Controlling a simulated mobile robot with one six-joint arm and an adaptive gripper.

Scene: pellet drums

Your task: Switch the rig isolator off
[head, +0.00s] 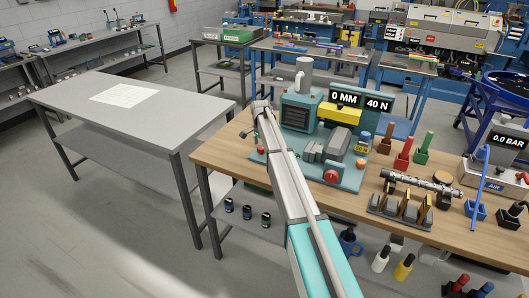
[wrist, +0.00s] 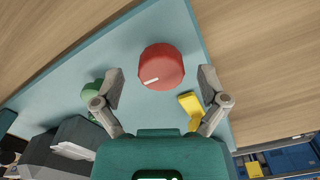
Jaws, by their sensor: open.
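In the wrist view a round red knob (wrist: 161,66) with a short white mark on its face sits on a pale teal plate (wrist: 215,95). The mark lies toward the knob's lower left. My gripper (wrist: 160,82) is open, with one finger on each side of the knob and a gap on both sides. In the head view the rig's teal base (head: 345,182) stands on the wooden bench. A red knob (head: 331,176) shows at its front. My arm crosses in front of the rig and hides part of it; the fingertips are not clear there.
In the wrist view a green part (wrist: 91,91) lies close to the left finger and a yellow part (wrist: 190,104) close to the right one. A dark grey block (wrist: 75,145) is at lower left. In the head view a grey table (head: 150,95) stands left, mostly clear.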

